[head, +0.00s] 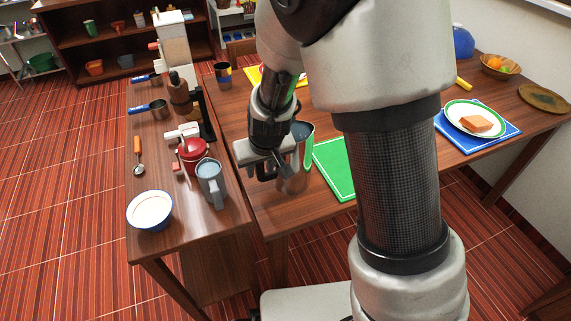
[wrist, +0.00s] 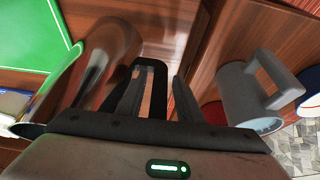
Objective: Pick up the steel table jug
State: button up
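The steel table jug (head: 297,176) stands upright near the left end of the larger wooden table, reflecting the green mat. My gripper (head: 264,170) is low at its left side and hides part of it. In the wrist view the shiny jug (wrist: 106,48) is at the left, with a dark looped handle (wrist: 150,64) on its right side. My gripper (wrist: 157,100) is open there, its two dark fingers apart with the handle appearing to lie between them. Whether either finger touches the handle cannot be told.
A grey mug (head: 210,182) stands close by on the left table; it also shows in the wrist view (wrist: 247,97). A red pot (head: 192,156) and a white bowl (head: 150,211) are near it. A green mat (head: 335,168) lies right of the jug.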

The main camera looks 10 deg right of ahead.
grip_shut()
dwell(1.4)
jog(key=shift+w+r, duration=0.1)
